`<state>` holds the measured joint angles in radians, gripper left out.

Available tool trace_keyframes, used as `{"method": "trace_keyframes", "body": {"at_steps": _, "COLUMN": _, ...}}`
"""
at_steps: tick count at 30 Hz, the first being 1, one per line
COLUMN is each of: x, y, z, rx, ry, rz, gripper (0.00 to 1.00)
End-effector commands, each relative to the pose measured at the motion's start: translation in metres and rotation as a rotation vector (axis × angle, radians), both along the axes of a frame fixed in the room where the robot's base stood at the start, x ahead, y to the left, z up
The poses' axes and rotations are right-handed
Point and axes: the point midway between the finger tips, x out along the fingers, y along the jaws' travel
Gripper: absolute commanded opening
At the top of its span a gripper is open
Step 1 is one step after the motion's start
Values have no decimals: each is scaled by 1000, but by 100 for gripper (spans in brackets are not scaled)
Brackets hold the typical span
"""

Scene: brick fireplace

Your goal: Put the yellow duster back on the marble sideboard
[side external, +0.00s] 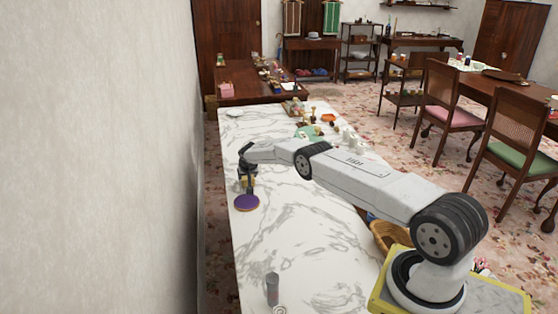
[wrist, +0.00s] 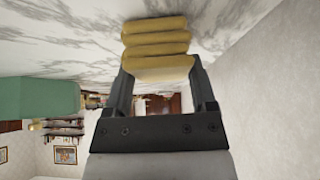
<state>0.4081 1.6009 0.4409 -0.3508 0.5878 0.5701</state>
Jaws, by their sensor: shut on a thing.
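The yellow duster (wrist: 155,40), a ribbed yellow bundle, is between the two fingers of my gripper (wrist: 161,72) in the wrist view. My gripper is shut on it. In the side view my gripper (side external: 246,178) points down over the left part of the white, grey-veined marble sideboard (side external: 300,230), and only a small bit of yellow shows there. The marble top also fills the upper wrist view (wrist: 60,40), close behind the duster. I cannot tell whether the duster touches it.
A purple round paddle (side external: 247,202) lies just in front of my gripper. A grey cylinder (side external: 272,288) stands at the near end. Several small items and a green object (side external: 305,132) crowd the far right. A wicker basket (side external: 388,238) is by my base. The near-middle marble is clear.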

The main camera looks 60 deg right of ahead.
Motion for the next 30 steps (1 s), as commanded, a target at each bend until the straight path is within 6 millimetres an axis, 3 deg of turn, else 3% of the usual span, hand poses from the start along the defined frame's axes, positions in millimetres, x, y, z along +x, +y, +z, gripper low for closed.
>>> {"method": "trace_keyframes", "body": {"at_steps": 4, "x": 0, "y": 0, "z": -3, "rx": 0, "ry": 0, "rz": 0, "gripper": 17}}
{"method": "trace_keyframes", "body": {"at_steps": 5, "x": 0, "y": 0, "z": -3, "rx": 0, "ry": 0, "rz": 0, "gripper": 75}}
{"method": "trace_keyframes", "body": {"at_steps": 7, "x": 0, "y": 0, "z": -2, "rx": 0, "ry": 0, "rz": 0, "gripper": 98}}
{"method": "trace_keyframes", "body": {"at_steps": 30, "x": -2, "y": 3, "z": 9, "rx": -1, "ry": 0, "rz": -1, "gripper": 100}}
